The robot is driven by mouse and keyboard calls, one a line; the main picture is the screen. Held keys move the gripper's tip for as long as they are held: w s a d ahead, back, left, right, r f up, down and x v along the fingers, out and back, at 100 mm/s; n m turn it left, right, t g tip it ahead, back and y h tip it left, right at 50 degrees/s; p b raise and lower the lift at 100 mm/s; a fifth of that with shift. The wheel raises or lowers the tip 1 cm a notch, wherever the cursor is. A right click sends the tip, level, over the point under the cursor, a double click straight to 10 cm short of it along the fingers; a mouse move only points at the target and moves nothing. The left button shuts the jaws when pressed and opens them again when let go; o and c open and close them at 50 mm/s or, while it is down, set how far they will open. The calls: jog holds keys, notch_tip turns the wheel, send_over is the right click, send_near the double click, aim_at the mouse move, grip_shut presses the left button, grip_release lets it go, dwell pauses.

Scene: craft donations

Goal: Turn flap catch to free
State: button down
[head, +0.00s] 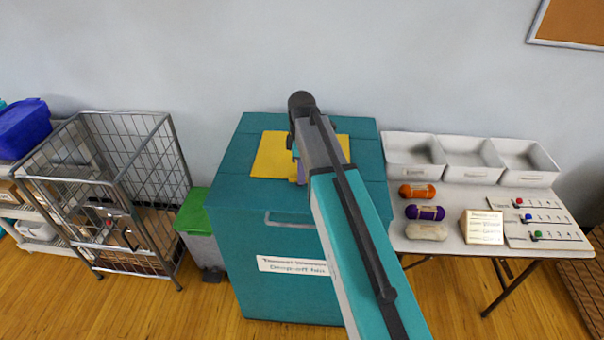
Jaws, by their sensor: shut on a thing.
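A teal drop-off bin (275,297) stands against the wall in the head view. A yellow flap (268,158) lies flat in its top. My gripper (295,158) points down over the flap, a little right of its middle, and is mostly covered by my own arm. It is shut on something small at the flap. A sliver of lavender shows there beside my arm, and I cannot tell if it is part of the gripper or of the catch. The catch itself and its turn position are hidden.
A wire cage trolley (150,150) and a grey bin with a green lid (192,210) stand left. At right, a white table (460,197) holds white trays (468,178), several yarn skeins (425,212), a small sign (484,227) and a slider board (540,222).

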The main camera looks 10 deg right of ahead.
dwell(0.3)
jog(key=c, duration=1.8)
grip_release()
jog(key=shift+o, duration=0.2)
jog(key=shift+r, duration=0.15)
notch_tip(320, 180, up, 14)
jog(key=b, duration=0.3)
jog(key=shift+f, duration=0.2)
